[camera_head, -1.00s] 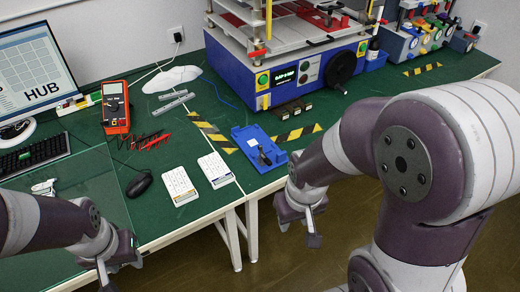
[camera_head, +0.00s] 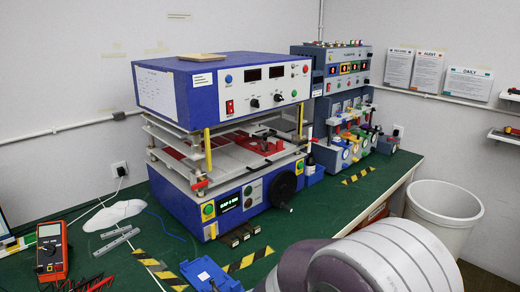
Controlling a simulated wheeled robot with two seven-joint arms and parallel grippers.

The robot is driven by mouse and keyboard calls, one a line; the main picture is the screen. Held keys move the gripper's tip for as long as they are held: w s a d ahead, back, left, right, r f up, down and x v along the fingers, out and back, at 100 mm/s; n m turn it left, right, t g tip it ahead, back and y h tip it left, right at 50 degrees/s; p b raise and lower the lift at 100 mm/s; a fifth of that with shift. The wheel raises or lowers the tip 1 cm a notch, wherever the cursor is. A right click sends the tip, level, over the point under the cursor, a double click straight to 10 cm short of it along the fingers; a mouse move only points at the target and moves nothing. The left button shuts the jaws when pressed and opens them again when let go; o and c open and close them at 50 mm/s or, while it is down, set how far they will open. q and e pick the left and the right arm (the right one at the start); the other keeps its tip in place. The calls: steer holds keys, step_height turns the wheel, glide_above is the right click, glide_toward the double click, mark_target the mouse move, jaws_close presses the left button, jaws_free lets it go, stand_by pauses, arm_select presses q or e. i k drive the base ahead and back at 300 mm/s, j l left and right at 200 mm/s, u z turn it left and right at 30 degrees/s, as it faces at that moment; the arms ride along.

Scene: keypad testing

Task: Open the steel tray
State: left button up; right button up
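A blue press-like machine (camera_head: 216,85) stands on the green bench. Between its upper and lower blue housings is a flat steel-coloured tray (camera_head: 229,160) with red parts on it. A red-handled clamp (camera_head: 266,143) sits on the tray. I cannot tell whether the tray is pulled out at all. The lower front has a lit green display (camera_head: 228,203) and a black handwheel (camera_head: 285,184). My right arm shows at the bottom right, its gripper out of sight. My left gripper is not in view.
A second grey-blue test unit (camera_head: 345,72) stands to the right. A white bin (camera_head: 443,212) stands beyond the bench's right end. A blue fixture (camera_head: 208,275), an orange multimeter (camera_head: 51,250) and hazard-striped tape (camera_head: 248,260) lie in front of the machine.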

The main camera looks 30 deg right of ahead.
mark_target(229, 160)
steer(key=i+l, duration=0.2)
steer(key=l, duration=0.15)
steer(key=i+l, duration=0.15)
steer(key=l, duration=0.2)
steer(key=i+l, duration=0.2)
steer(key=l, duration=0.15)
steer(key=i+l+u, duration=0.1)
steer(key=l, duration=0.25)
steer(key=i+l, duration=0.25)
steer(key=l, duration=0.15)
steer(key=i+l, duration=0.15)
steer(key=l, duration=0.2)
steer(key=i+l, duration=0.15)
steer(key=l, duration=0.25)
